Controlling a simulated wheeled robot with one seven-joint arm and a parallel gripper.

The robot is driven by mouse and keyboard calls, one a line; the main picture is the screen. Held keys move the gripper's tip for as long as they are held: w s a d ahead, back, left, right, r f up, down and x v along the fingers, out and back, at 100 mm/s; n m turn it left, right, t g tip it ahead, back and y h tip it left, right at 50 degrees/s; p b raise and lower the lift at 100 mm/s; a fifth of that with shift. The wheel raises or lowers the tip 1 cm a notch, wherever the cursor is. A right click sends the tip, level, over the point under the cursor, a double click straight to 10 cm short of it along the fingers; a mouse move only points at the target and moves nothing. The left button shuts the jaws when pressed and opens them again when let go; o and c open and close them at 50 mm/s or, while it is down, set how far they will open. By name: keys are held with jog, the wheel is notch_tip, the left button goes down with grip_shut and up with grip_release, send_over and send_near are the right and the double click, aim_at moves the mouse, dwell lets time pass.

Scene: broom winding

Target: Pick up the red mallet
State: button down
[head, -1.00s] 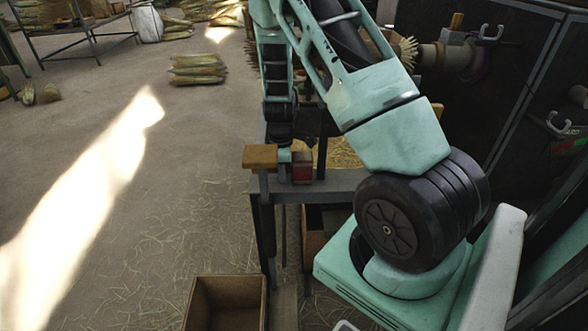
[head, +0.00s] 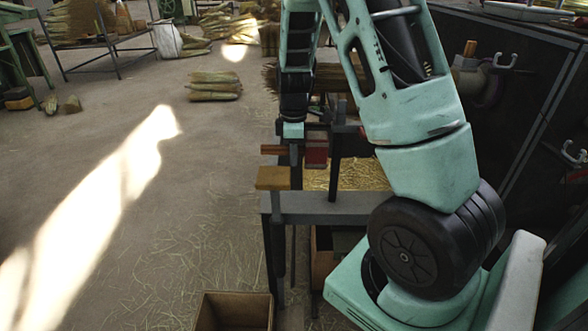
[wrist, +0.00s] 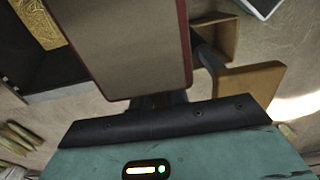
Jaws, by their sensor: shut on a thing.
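The red mallet's block-shaped head (head: 316,153) hangs above the bench end in the head view. A short brown piece (head: 273,149), seemingly its handle, sticks out on the left side of the gripper. My gripper (head: 295,152) points down and is shut on the mallet; the fingers are partly hidden and I cannot tell exactly where they grip. In the wrist view the mallet (wrist: 125,48) is very close, a grey-tan face with red edges, in front of the gripper fingers (wrist: 162,100).
A wooden block (head: 273,178) on a dark upright stands at the bench's (head: 330,207) left end, just below the mallet. An open wooden box (head: 235,312) is on the floor below. Straw lies behind the bench. The floor to the left is mostly clear.

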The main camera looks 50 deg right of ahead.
notch_tip(320, 180, up, 4)
jog(key=r, duration=0.1)
jog(key=s+a, duration=1.2)
jog(key=a, duration=0.1)
jog(key=shift+a+f, duration=0.25)
jog(key=shift+f, duration=0.05)
jog(key=c, duration=2)
grip_release()
grip_shut()
